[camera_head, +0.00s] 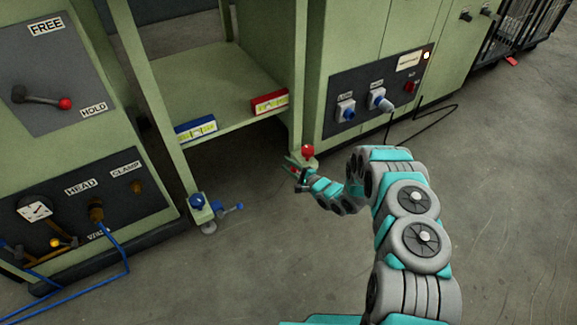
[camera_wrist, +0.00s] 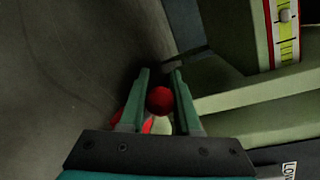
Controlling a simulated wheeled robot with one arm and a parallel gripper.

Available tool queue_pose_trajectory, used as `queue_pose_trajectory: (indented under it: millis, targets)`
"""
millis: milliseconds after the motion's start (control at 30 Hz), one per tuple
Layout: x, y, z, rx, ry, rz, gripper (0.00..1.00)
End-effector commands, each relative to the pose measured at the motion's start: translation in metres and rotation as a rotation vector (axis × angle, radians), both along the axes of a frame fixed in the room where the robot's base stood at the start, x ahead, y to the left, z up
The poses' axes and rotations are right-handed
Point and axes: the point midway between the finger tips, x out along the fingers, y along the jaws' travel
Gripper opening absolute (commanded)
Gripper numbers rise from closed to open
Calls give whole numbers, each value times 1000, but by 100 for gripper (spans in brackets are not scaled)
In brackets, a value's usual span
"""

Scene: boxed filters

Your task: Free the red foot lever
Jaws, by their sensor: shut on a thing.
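The red foot lever (camera_head: 292,169) is low at the foot of the green frame's right post. A red ball knob (camera_head: 308,151) stands upright just above it. My gripper (camera_head: 301,179) is down at this foot, in front of the knob. In the wrist view, my gripper's two fingers (camera_wrist: 160,88) are closed around a red ball (camera_wrist: 159,100). I take the ball as part of the lever, but the knob looks alike. More red and a pale green patch show below it, partly hidden by the fingers and palm.
A blue knob (camera_head: 197,201) and blue lever (camera_head: 231,208) sit at the left post's foot. The shelf (camera_head: 212,85) above holds a blue box (camera_head: 195,129) and a red box (camera_head: 270,102). A black cable (camera_head: 425,108) lies at right. Floor in front is clear.

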Motion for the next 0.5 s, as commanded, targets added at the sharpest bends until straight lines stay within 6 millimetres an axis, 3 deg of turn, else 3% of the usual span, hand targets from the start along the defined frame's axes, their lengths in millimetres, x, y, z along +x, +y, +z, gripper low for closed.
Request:
queue_pose_trajectory:
  millis: [33, 67, 100, 300, 500]
  targets:
    - [1, -2, 0, 0, 0, -4, 0]
    - [1, -2, 0, 0, 0, -4, 34]
    - [1, -2, 0, 0, 0, -4, 38]
    - [1, -1, 0, -1, -1, -2, 61]
    - [1, -1, 0, -1, -1, -1, 61]
